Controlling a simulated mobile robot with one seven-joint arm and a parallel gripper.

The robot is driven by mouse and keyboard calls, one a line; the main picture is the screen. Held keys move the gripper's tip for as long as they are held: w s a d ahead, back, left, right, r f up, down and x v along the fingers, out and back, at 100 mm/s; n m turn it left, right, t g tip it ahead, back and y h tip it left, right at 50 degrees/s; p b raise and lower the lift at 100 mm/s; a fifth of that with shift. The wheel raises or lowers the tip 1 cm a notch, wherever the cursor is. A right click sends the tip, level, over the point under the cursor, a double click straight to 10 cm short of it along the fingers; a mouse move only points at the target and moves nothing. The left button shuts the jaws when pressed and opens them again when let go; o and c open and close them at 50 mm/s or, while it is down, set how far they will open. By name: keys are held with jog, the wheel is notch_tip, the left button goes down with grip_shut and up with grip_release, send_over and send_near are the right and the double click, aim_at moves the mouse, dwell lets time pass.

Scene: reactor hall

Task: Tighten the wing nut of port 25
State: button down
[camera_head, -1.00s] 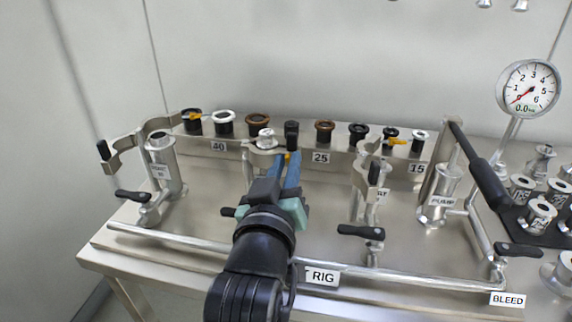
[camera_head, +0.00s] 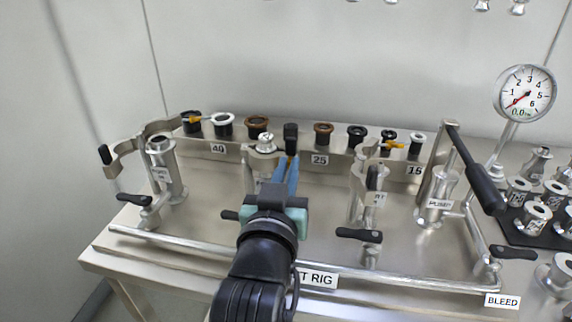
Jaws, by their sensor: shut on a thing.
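The middle port carries a steel clamp (camera_head: 257,163) around its neck, with a silver fitting (camera_head: 266,142) on top. The clamp's black end piece (camera_head: 291,131) stands upright on its right side, left of the 25 label (camera_head: 320,160). My gripper (camera_head: 290,162) reaches in from the front, its blue fingers just below the black end piece. The fingers hide most of the nut, and the wrist hides part of the port body.
Several seal rings line the back shelf. Black-handled valves and a pipe (camera_head: 400,282) run along the front. A pump lever (camera_head: 487,190) and gauge (camera_head: 525,94) stand right.

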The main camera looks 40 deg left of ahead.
jog(key=shift+w+d+m+p, duration=0.15)
jog(key=shift+m+p, duration=0.35)
jog(key=shift+m, duration=1)
jog(key=c, duration=1.2)
grip_release()
jog(key=shift+c, duration=0.2)
jog(key=p+v, duration=0.5)
jog(key=v, duration=0.8)
